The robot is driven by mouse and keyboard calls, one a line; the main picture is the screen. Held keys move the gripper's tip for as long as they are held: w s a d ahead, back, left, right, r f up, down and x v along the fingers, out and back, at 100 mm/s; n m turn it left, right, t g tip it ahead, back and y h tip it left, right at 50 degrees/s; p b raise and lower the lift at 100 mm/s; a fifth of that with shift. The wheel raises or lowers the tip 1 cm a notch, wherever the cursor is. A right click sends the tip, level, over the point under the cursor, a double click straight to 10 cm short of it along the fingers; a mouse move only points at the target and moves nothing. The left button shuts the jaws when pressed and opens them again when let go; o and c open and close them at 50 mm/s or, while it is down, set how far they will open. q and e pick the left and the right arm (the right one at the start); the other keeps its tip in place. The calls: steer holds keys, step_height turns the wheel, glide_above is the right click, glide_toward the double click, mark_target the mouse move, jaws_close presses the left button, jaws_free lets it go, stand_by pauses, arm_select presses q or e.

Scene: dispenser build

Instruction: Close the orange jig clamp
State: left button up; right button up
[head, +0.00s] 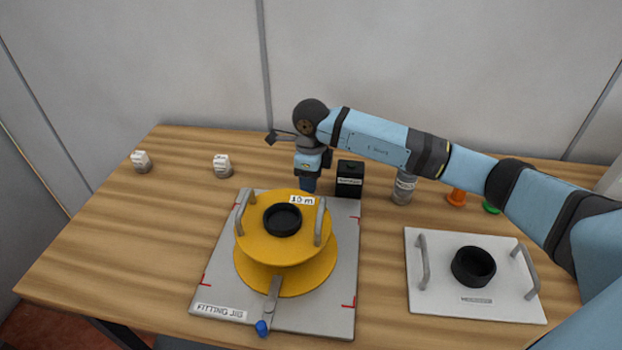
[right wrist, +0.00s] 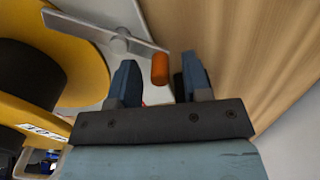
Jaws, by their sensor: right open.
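The orange jig clamp shows in the right wrist view as a grey lever (right wrist: 90,30) on a pivot, with an orange knob (right wrist: 160,69) at its end. The knob lies between the two spread fingers of my right gripper (right wrist: 158,62). In the head view my right gripper (head: 309,185) points down at the back edge of the fitting jig (head: 220,280), behind the yellow spool (head: 262,248). The orange clamp is hidden there. A blue-knobbed clamp (head: 262,328) at the jig's front has its lever reaching onto the lower yellow disc. My left gripper is not in view.
A black box (head: 349,180) stands close right of my right gripper. A grey cylinder (head: 403,188), an orange piece (head: 456,197) and a green piece (head: 491,207) are further right. A white plate with handles (head: 430,302) lies front right. Two small white objects (head: 141,162) (head: 222,166) stand left.

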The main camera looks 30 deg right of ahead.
steer(key=shift+f, duration=0.2)
steer(key=shift+c, duration=0.2)
jaws_close()
steer(key=n, duration=0.1)
steer(key=w+n+b, duration=0.1)
steer(key=n+b, duration=0.1)
steer(key=n, duration=0.1)
steer(key=shift+w+a, duration=0.25)
steer(key=shift+w+a+n+b, duration=0.25)
steer(key=shift+n+b, duration=0.15)
steer(key=shift+n, duration=0.55)
steer(key=shift+w+a+n+b, duration=0.25)
steer(key=shift+n+b, duration=0.1)
steer(key=shift+n, duration=0.6)
steer(key=shift+r, duration=0.1)
